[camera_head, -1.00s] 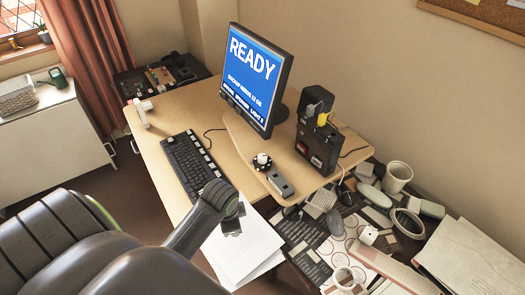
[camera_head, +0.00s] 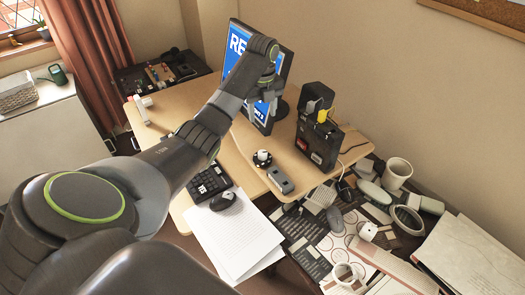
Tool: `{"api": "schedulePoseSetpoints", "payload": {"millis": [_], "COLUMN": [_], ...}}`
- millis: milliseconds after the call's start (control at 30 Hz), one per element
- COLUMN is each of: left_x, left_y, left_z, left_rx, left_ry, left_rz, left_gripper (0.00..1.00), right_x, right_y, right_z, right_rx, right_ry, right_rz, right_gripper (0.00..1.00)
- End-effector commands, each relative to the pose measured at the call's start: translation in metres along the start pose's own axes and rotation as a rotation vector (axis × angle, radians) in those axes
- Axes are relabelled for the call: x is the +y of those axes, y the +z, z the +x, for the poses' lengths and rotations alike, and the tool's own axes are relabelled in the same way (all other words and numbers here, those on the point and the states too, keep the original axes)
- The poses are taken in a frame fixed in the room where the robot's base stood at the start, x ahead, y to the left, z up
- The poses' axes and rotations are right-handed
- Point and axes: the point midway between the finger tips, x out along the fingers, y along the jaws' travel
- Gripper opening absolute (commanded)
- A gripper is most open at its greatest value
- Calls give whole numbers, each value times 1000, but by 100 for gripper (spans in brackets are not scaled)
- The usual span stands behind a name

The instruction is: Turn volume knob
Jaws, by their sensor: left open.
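A small round black-and-white knob-like piece (camera_head: 262,158) sits on the desk beside a grey box (camera_head: 280,179) with buttons. I cannot tell for certain whether it is the volume knob. The monitor (camera_head: 286,70) stands behind it, its blue screen partly hidden by my left arm. My left gripper (camera_head: 264,102) is open and empty, in front of the monitor's screen, fingers pointing down. In the picture it is above the knob-like piece and apart from it. My right gripper is not in view.
A black box (camera_head: 318,143) with plugs stands right of the monitor. A mouse (camera_head: 223,200) and papers (camera_head: 240,240) lie in front. The lower desk at right is cluttered, with a white mug (camera_head: 397,173).

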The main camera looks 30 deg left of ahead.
Motion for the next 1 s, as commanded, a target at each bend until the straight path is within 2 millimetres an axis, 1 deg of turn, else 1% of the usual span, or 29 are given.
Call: {"api": "schedulePoseSetpoints", "payload": {"millis": [567,633,900,1000], "left_x": [0,0,0,0], "left_y": [0,-1,-1,-1], "left_z": [64,74,131,148], "left_rx": [-1,3,2,1], "left_ry": [-1,2,2,1], "left_rz": [-1,-2,-2,-1], "left_gripper": [52,52,52,52], "right_x": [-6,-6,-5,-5], "right_y": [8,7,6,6], "right_z": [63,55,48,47], "right_rx": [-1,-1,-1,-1], "right_ry": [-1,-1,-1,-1], "right_rz": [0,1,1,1], "right_gripper": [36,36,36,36]}}
